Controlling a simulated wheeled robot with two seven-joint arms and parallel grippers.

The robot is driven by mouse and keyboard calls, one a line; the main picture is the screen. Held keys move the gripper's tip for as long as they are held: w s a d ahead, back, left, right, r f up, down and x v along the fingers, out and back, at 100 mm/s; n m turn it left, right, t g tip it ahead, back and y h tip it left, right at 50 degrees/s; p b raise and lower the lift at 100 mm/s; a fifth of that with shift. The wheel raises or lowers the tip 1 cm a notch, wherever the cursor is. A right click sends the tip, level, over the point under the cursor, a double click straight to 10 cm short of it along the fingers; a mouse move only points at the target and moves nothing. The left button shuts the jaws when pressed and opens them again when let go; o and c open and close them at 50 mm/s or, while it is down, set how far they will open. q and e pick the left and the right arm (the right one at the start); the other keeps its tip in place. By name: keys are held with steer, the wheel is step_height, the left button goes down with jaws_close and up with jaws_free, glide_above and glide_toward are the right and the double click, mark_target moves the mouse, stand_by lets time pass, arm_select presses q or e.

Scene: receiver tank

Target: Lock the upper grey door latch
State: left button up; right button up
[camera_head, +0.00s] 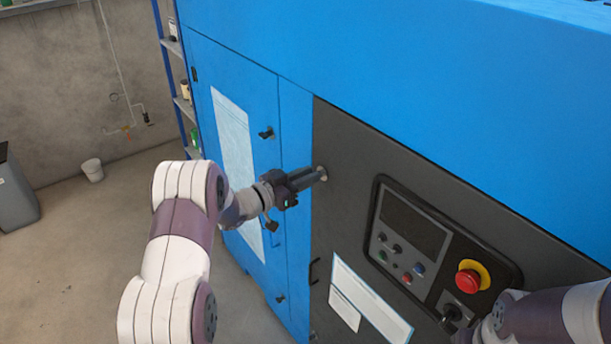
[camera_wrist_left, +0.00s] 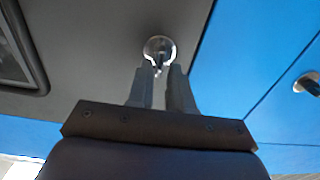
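The upper grey door latch (camera_head: 321,172) is a small round metal fitting near the upper left edge of the dark grey door (camera_head: 345,150). The left wrist view shows its bright round face (camera_wrist_left: 159,47) with a small part sticking out toward my fingers. My left gripper (camera_head: 316,177) is at the latch, and its fingers hide part of it in the head view. In the left wrist view the two fingertips (camera_wrist_left: 160,72) stand a little apart, with the latch's protruding part between or just beyond them. A gap shows, so no firm grip is visible.
A control panel (camera_head: 405,240) with a red emergency stop (camera_head: 468,280) is right of the latch. The blue door (camera_head: 265,100) on the left carries black handles (camera_head: 266,133). My right arm (camera_head: 550,318) is at the lower right, close to the panel.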

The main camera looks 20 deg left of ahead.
arm_select(q)
jaws_close()
steer(key=shift+d+r, duration=0.1)
steer(key=m+b, duration=0.5)
steer(key=b, duration=0.3)
steer(key=f+m+b, duration=0.1)
steer(key=m+b, duration=0.4)
steer(key=b, duration=0.2)
steer(key=d+m+b, duration=0.1)
steer(key=m+b, duration=0.4)
steer(key=b, duration=0.3)
steer(key=shift+s+f+m+b, duration=0.25)
steer(key=shift+s+m+b, duration=0.05)
steer(key=shift+s+b, duration=0.1)
steer(key=shift+m+b, duration=1.15)
steer(key=shift+m, duration=0.05)
